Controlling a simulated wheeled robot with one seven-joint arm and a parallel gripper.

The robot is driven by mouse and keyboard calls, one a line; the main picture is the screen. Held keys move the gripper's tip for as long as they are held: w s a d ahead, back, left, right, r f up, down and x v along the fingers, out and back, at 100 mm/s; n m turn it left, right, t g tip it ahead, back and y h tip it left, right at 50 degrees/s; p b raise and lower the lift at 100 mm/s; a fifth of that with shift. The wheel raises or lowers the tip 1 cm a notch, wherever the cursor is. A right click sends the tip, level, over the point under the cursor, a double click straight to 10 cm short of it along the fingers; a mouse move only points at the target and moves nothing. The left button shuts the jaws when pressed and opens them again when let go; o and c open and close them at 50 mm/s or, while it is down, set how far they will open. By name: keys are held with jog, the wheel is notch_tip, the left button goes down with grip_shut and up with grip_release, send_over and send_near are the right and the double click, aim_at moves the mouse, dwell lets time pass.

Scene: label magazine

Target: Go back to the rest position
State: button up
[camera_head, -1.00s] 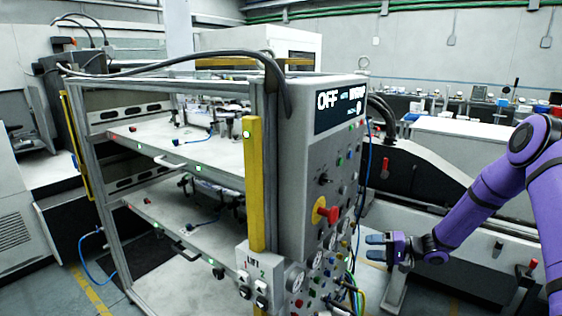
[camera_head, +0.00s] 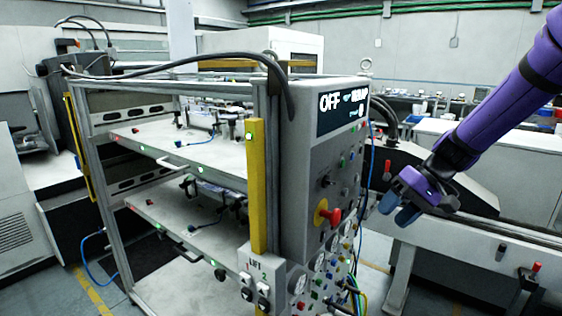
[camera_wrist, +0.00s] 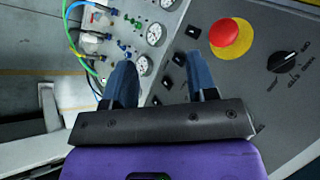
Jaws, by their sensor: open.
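My gripper (camera_head: 398,208) hangs from my purple arm at the right of the head view, beside the machine's control panel. Its blue fingers are apart with nothing between them; in the wrist view the open gripper (camera_wrist: 162,82) faces the panel. The grey control panel (camera_head: 303,200) carries a display reading OFF and a red knob on a yellow disc (camera_head: 327,213). The red knob also shows in the wrist view (camera_wrist: 224,33), above and right of the fingers. The fingers appear apart from it.
The magazine frame has two shelves, an upper (camera_head: 205,155) and a lower (camera_head: 165,205), with a yellow post (camera_head: 257,190) at its front corner. Hoses and gauges crowd the panel's lower part. A conveyor-like machine (camera_head: 470,240) stands behind my gripper. Some floor shows at lower left.

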jog(key=s+d+r+t+h, duration=0.1)
jog(key=s+r, duration=0.3)
jog(key=s, duration=0.4)
jog(key=s+d+r+t+h, duration=0.2)
jog(key=s+r+t+h, duration=0.1)
jog(key=s, duration=0.5)
jog(key=s+d+r+m+t+h, duration=0.1)
jog(key=s+d+r+h, duration=0.1)
jog(key=s+r, duration=0.3)
jog(key=s+h, duration=0.1)
jog(key=s, duration=0.1)
jog(key=shift+s+d+t+h, duration=0.15)
jog(key=shift+s+t+h, duration=0.15)
jog(key=shift+s+t, duration=0.1)
